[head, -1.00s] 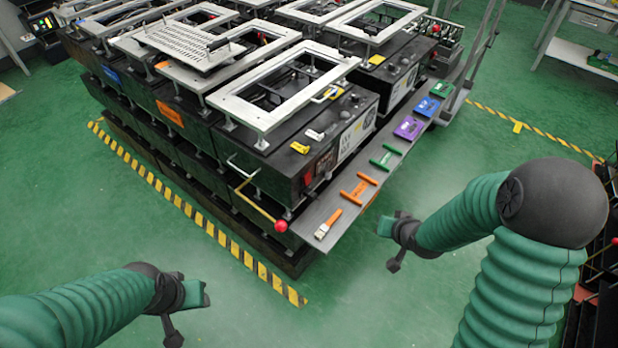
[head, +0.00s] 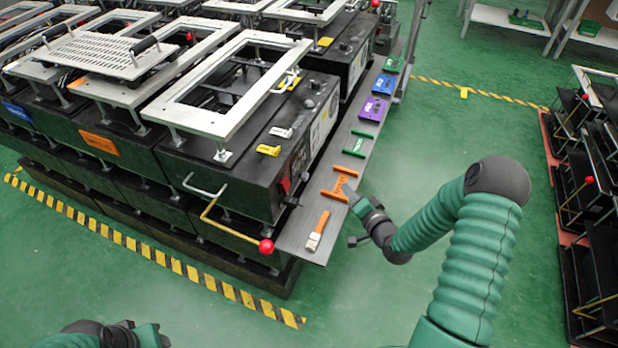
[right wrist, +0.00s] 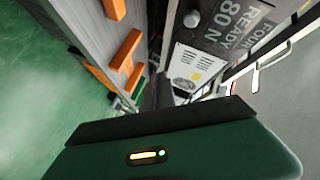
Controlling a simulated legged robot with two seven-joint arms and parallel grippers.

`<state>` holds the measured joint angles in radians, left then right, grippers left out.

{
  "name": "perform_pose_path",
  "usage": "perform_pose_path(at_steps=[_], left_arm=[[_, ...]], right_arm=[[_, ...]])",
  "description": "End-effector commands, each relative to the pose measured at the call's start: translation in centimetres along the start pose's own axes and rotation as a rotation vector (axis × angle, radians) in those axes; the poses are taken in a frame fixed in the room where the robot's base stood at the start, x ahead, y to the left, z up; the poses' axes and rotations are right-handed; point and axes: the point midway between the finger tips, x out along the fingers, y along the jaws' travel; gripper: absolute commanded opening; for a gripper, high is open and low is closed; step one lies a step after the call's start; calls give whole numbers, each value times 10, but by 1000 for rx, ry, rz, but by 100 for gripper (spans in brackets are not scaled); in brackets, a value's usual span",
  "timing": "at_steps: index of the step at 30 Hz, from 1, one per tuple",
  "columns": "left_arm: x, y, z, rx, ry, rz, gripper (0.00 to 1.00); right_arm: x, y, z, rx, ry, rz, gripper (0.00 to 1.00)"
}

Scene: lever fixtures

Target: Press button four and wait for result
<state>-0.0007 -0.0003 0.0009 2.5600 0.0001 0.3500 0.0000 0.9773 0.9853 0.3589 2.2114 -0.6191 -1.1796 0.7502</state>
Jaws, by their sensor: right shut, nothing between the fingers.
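A dark panel marked "FOUR READY 80 N" (right wrist: 238,30) shows upside down at the top of the right wrist view. A round grey button-like knob (right wrist: 191,19) sits beside that lettering. In the head view, the black box (head: 215,180) with this kind of panel stands on the left, its labelled side seen at a slant. My right gripper (head: 358,198) is shut and empty, close to the grey shelf's right edge by the orange handle; I cannot tell if it touches. My left gripper (head: 150,336) shows only partly at the bottom edge, its jaws unclear.
The grey shelf (head: 290,238) holds a brush (head: 318,232), an orange H-shaped handle (head: 340,182), a green handle (head: 358,143) and a purple block (head: 372,108). A red-knobbed lever (head: 266,246) juts out at the box's front corner. Green floor is open right of the shelf.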

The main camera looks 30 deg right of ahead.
Motion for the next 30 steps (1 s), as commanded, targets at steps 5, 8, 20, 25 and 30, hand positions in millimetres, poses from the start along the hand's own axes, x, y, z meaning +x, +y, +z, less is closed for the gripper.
perform_pose_path(at_steps=[5, 8, 20, 25, 30], left_arm=[[5, 0, 1, -2, 0, 0, 44], [8, -1, 2, -2, 0, -1, 44], [10, 0, 2, -1, 0, 0, 44], [10, 0, 2, -1, 0, 0, 44], [10, 0, 2, -2, 0, 0, 44]], right_arm=[[16, -13, 14, -2, -3, -4, 0], [27, -18, 21, 0, -4, -3, 0], [56, -41, 42, 0, -3, 0, 0], [58, -43, 44, 0, -3, -1, 0], [58, -41, 42, 1, -3, 0, 0]])
